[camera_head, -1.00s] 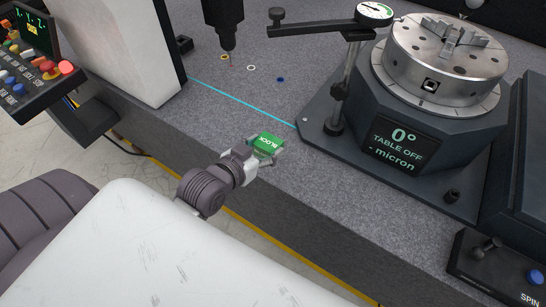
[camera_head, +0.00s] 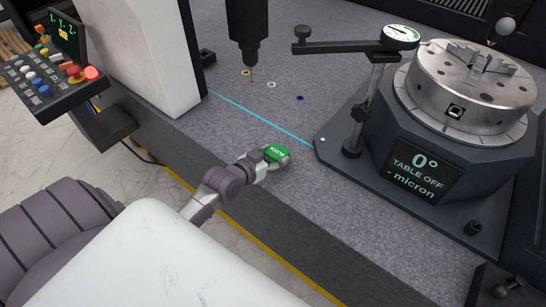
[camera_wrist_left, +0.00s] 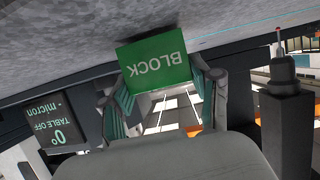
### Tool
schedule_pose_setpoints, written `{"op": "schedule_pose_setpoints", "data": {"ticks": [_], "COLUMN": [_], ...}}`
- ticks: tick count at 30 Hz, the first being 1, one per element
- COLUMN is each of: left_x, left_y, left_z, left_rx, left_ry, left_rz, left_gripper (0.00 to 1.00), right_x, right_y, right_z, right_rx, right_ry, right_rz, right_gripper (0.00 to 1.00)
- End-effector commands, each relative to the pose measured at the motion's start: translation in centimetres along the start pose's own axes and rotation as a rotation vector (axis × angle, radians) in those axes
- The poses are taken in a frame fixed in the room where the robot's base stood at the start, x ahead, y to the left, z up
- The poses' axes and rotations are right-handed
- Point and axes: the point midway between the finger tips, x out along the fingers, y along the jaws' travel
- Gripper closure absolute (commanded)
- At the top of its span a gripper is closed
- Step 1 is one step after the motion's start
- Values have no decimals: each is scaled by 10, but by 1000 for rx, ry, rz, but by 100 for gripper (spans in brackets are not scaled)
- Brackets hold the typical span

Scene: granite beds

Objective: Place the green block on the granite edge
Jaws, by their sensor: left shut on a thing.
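The green block (camera_head: 276,152), with white lettering "BLOCK", is between the fingers of my left gripper (camera_head: 271,160) at the near edge of the granite bed (camera_head: 330,220). In the left wrist view the green block (camera_wrist_left: 155,62) sits across the fingertips, with the left gripper (camera_wrist_left: 165,85) shut on it. The granite surface (camera_wrist_left: 80,35) is close to the block in that view; I cannot tell whether they touch. My right gripper is not in view.
A dark rotary table unit (camera_head: 430,150) with a metal chuck stands right of the block. A dial indicator stand (camera_head: 357,120) is at its near left corner. A cyan line (camera_head: 262,118) and small coloured rings (camera_head: 271,84) lie on the granite. A control panel (camera_head: 58,78) is at the left.

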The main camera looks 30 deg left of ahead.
Motion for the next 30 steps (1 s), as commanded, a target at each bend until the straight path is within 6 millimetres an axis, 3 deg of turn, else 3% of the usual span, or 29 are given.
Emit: {"op": "schedule_pose_setpoints", "data": {"ticks": [12, 13, 17, 30], "left_x": [3, 3, 2, -5], "left_y": [0, 0, 0, 0], "left_z": [5, 6, 6, 3], "left_rx": [1, 1, 1, 1], "left_ry": [5, 2, 2, 2], "left_rz": [-1, -1, -1, 0], "left_gripper": [90, 35, 13, 13], "right_x": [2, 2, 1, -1], "right_y": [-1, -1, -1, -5], "right_z": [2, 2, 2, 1], "right_rx": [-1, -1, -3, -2], "right_ry": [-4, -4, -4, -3], "right_rz": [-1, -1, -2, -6], "right_gripper": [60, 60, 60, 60]}}
